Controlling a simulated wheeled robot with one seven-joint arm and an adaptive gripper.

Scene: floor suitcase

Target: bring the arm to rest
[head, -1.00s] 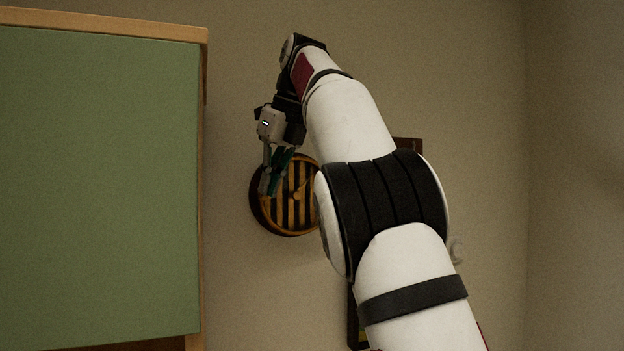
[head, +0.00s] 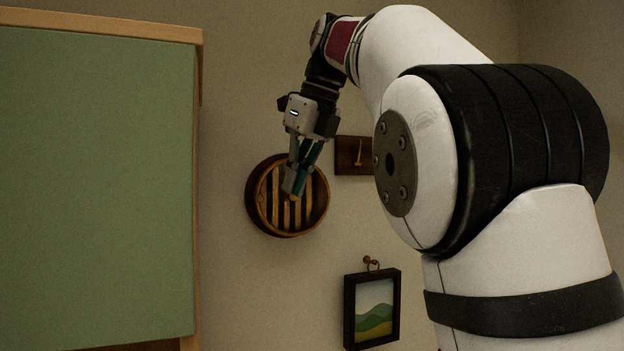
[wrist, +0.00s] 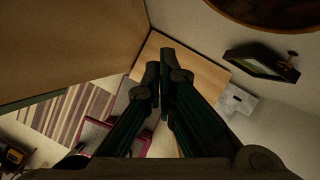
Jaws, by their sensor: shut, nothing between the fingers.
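My gripper (head: 298,178) hangs from my raised, bent arm, fingers pointing down. In the head view it overlaps the round slatted wall piece (head: 262,205) behind it; I cannot tell the gap between them. In the wrist view the two dark green fingers (wrist: 160,85) come together at the tips with nothing held. A maroon-edged case (wrist: 93,135), perhaps the suitcase, lies far below, partly hidden by the fingers.
A green panel with a wooden frame (head: 95,185) fills the left. A small framed landscape (head: 373,308) hangs on the wall, and a dark plaque with a peg (head: 352,155) is above it. A striped rug (wrist: 65,110) lies on the floor.

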